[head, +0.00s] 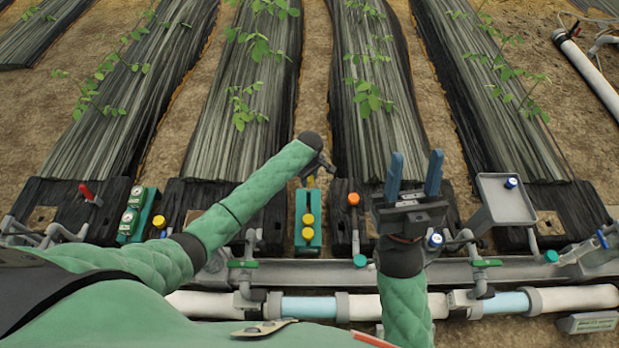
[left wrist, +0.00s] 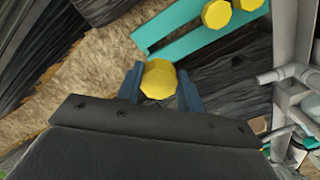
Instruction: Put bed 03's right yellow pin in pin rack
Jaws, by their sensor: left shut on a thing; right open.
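My left gripper (head: 316,172) is shut on a yellow pin (left wrist: 158,79), whose faceted head sits between the blue fingers in the left wrist view. In the head view a bit of this yellow pin (head: 311,182) shows below the dark wrist. A teal rack (head: 299,203) lies just below it in the head view, holding two other yellow pins (head: 307,227). The teal rack (left wrist: 185,42) also shows in the left wrist view, beyond the fingers and apart from the held pin. My right gripper (head: 413,178) is open and empty, fingers pointing up the picture.
An orange-topped valve (head: 353,199) stands right of the rack. A teal box with dials (head: 137,214) is at left, a grey tray (head: 505,198) at right. A grey channel (head: 330,270) and white pipe run across the front. Black-covered beds with plants lie behind.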

